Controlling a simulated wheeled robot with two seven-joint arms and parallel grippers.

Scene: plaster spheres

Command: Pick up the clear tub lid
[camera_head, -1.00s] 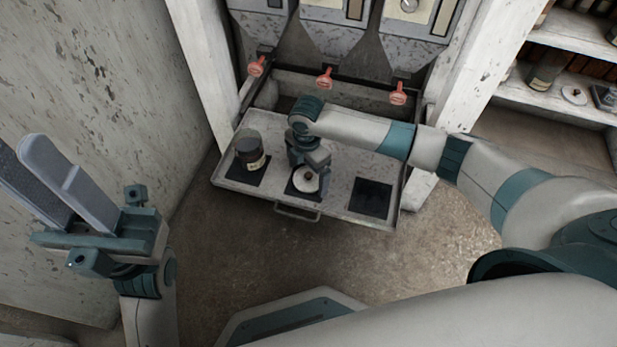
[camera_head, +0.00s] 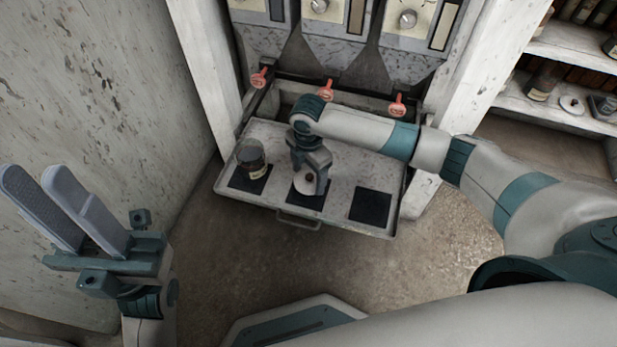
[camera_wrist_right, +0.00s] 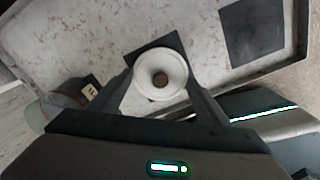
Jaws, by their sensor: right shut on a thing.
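The clear tub lid (camera_wrist_right: 160,82) looks like a pale round disc with a brown knob at its centre. It also shows in the head view (camera_head: 306,185), over the middle dark square (camera_head: 308,200) of the tray. My right gripper (camera_head: 310,180) points down with its fingers on opposite sides of the lid, shut on it. Whether the lid touches the square or is just above it, I cannot tell. My left gripper (camera_head: 38,175) is open and empty at the far left, fingers pointing up.
A labelled jar with dark contents (camera_head: 251,158) stands on the left square of the tray (camera_head: 340,170). The right square (camera_head: 371,207) is bare. Red-handled levers (camera_head: 327,91) line the dispenser behind. Shelves (camera_head: 560,105) stand at right, a wall at left.

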